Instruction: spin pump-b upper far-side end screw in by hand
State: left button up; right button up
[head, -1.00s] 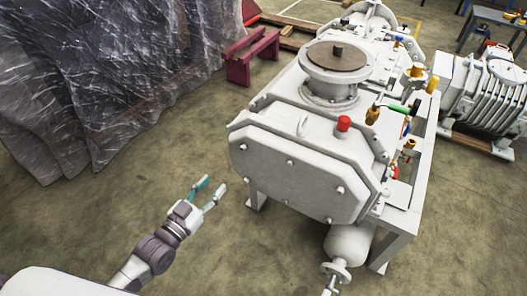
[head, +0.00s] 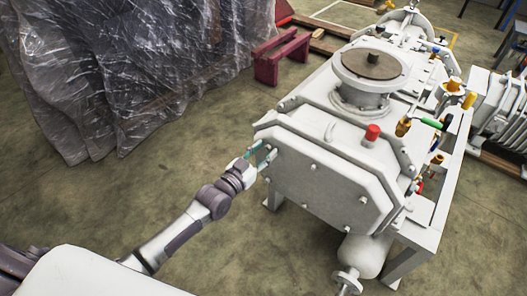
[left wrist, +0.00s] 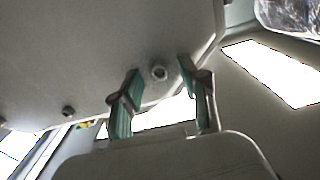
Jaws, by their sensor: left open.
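The pump's pale grey end cover (head: 325,190) faces me in the head view, with several small screws set in its face. My left gripper (head: 264,156) is at the cover's left edge, its teal-lined fingers pointing at the cover. In the left wrist view, my left gripper (left wrist: 158,66) is open, with its two fingers apart. A screw (left wrist: 159,73) on the cover's underside-looking face appears between the fingertips; I see no clear contact with either finger. Another screw (left wrist: 68,111) shows farther left. In the head view the fingers cover the spot where the screw between them sits.
A red cap (head: 372,132) and a large round flange (head: 375,65) are on top of the pump. The frame (head: 407,262) stands at right. A maroon stand (head: 283,58) and plastic-wrapped goods (head: 120,70) are behind.

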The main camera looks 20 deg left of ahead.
jog(key=shift+a, duration=0.15)
pick_arm(q)
grip_shut()
pick_arm(e)
jog(key=shift+a, duration=0.45)
jog(key=shift+d+r, duration=0.1)
jog(key=shift+d, duration=0.05)
